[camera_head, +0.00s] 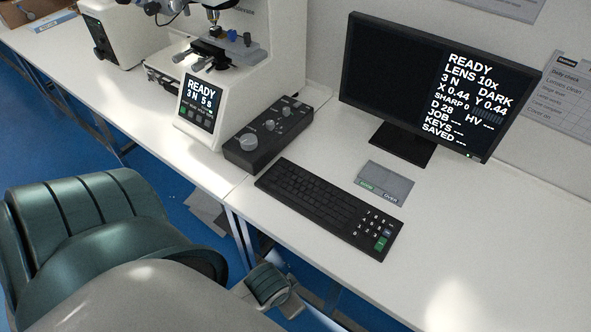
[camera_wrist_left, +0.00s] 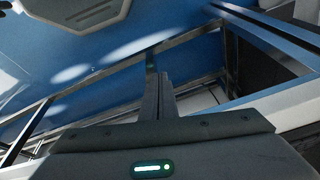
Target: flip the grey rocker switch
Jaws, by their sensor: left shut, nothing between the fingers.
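I cannot make out a grey rocker switch for certain in either view. A black control box (camera_head: 267,147) with several round grey knobs stands on the table beside the white hardness tester (camera_head: 245,92). Small fittings towards its far end are too small to tell apart. My left arm comes in from the bottom left of the head view. Its teal and grey wrist end shows low in front of the table edge, well apart from the control box. In the left wrist view my left gripper (camera_wrist_left: 164,78) is shut and empty, over blue floor and table framing. My right gripper is not in view.
A black keyboard (camera_head: 330,207), a grey card (camera_head: 384,183) and a monitor (camera_head: 430,85) stand right of the control box. Another white machine (camera_head: 125,35) is at the back left. The white tabletop (camera_head: 480,235) is clear at the right. Its front edge lies near my wrist.

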